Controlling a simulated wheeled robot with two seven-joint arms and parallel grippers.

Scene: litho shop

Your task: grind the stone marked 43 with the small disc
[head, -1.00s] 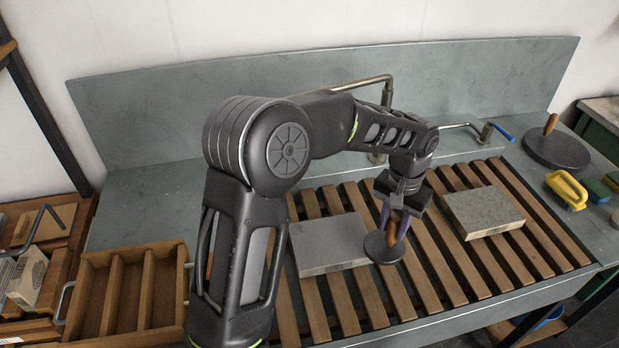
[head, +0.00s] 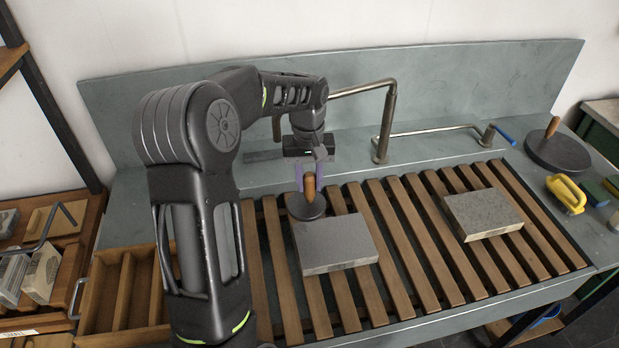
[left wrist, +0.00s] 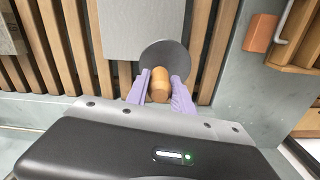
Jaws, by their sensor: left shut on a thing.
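My left gripper (head: 308,181) is shut on the upright wooden handle (head: 310,187) of the small dark disc (head: 306,208). The lilac fingers also show around the handle in the left wrist view (left wrist: 160,88), with the disc (left wrist: 165,58) beyond. The disc is at the far left corner of the nearer grey stone (head: 335,240), overlapping it in view; I cannot tell whether they touch. A second, speckled stone (head: 483,213) lies further right on the slats. Any marks on the stones are too small to read. My right gripper is not in view.
The slatted wooden rack (head: 405,250) lies in a grey sink with a high back panel. A bent metal pipe (head: 388,110) rises at the back. A larger disc (head: 556,150) with a handle and a yellow-handled tool (head: 566,194) are at right. A wooden compartment tray (head: 120,290) is at left.

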